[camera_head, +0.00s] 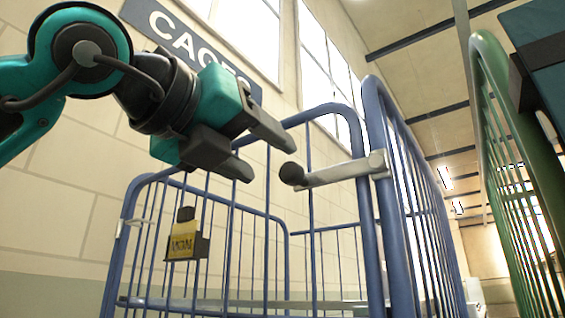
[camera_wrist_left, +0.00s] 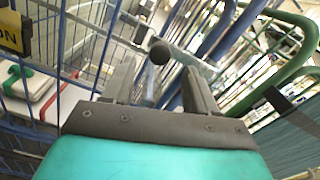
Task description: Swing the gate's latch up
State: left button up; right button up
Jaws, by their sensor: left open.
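The latch (camera_head: 340,172) is a pale metal bar with a black knob (camera_head: 292,174) at its left end. It lies nearly level across the blue gate (camera_head: 366,220), with its right end at a bracket on the blue post. My left gripper (camera_head: 270,160) is open and empty, just left of the knob. In the left wrist view the knob (camera_wrist_left: 160,51) appears between the lines of the two fingers of my left gripper (camera_wrist_left: 158,75), slightly beyond the tips. I cannot tell that they touch. My right gripper is not in view.
A yellow tag (camera_head: 184,243) hangs on the blue cage bars. A green cage (camera_head: 510,160) stands at the right, with a dark teal thing (camera_head: 540,45) near its top.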

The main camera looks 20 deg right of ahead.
aim_at(286, 170)
pick_arm(q)
jog(key=x, duration=0.5)
jog(key=shift+d+p, duration=0.1)
jog(key=shift+p, duration=0.25)
grip_shut()
dwell(0.3)
